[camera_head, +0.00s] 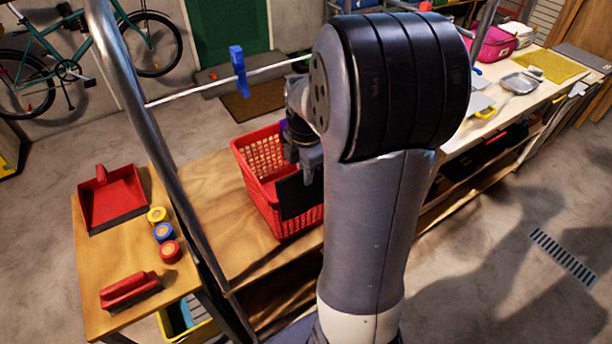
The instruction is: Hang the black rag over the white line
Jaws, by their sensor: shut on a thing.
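The black rag (298,196) hangs from my gripper (308,168), which is shut on it. The rag is in front of or over the right part of the red basket (262,205); I cannot tell whether it touches the basket. The white line (205,87) runs from the metal post at left toward the right, above and behind the basket. A blue clothespin (238,68) sits on the line. My arm covers the right part of the line and of the basket, and part of the gripper.
A metal frame post (165,160) stands at left. At right is a bench (530,90) with trays and a pink box (492,44).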

